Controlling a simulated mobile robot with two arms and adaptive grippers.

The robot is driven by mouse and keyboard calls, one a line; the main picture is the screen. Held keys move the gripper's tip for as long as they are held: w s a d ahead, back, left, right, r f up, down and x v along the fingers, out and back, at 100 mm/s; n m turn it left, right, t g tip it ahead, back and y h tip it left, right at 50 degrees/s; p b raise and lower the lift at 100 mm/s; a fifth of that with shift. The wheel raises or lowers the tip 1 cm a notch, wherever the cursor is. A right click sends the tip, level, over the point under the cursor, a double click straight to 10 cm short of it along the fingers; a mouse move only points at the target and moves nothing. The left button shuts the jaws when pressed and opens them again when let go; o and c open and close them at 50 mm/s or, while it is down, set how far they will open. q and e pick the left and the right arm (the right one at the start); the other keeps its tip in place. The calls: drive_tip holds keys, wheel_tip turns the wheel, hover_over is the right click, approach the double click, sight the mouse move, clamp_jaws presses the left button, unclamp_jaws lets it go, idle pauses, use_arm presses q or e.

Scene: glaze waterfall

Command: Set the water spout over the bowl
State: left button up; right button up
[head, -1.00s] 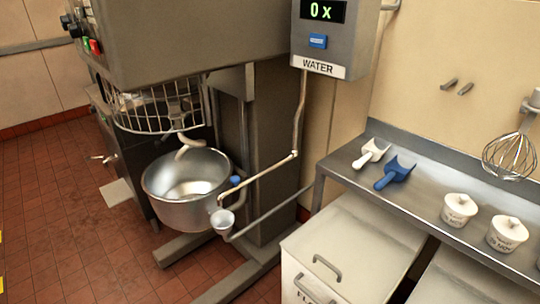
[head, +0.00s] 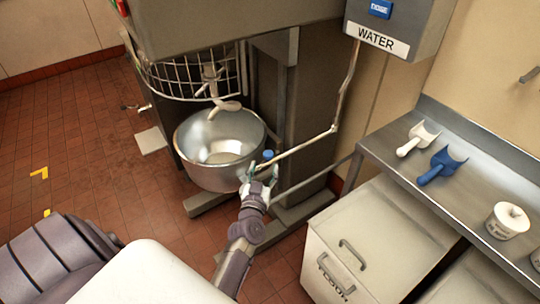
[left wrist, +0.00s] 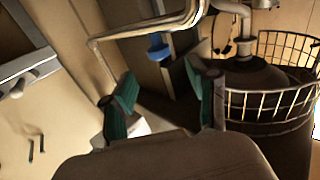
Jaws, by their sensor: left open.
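The steel mixer bowl (head: 216,178) sits under the mixer's hook, upright, its inside visible. The water spout (head: 305,146) is a thin pipe that drops from the WATER box and bends left toward the bowl's right rim. Its end is hidden behind my left gripper (head: 259,177), which is beside the bowl's right side. In the left wrist view the spout (left wrist: 140,33) crosses beyond the two green-padded fingers, which stand apart with nothing held between them. A blue knob (left wrist: 158,50) shows in the gap between them. My right gripper is not in view.
A wire guard (head: 190,76) curves above the bowl. The WATER box (head: 390,38) hangs above right. A steel counter (head: 462,200) holds a white scoop (head: 417,138), a blue scoop (head: 441,165) and tubs. White bins (head: 375,240) stand below it. The floor at left is clear.

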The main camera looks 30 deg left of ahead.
sight(267, 157)
use_arm(q)
drive_tip(key=b+x, duration=0.1)
drive_tip(key=x, duration=0.5)
drive_tip(key=shift+w+a+f+b, duration=0.1)
drive_tip(key=shift+w+f+b, duration=0.1)
drive_tip(key=shift+b, duration=0.2)
drive_tip(key=shift+w+a+r, duration=0.1)
drive_tip(key=shift+w+a, duration=0.05)
drive_tip(key=shift+w, duration=0.4)
drive_tip(key=c, duration=0.9)
clamp_jaws()
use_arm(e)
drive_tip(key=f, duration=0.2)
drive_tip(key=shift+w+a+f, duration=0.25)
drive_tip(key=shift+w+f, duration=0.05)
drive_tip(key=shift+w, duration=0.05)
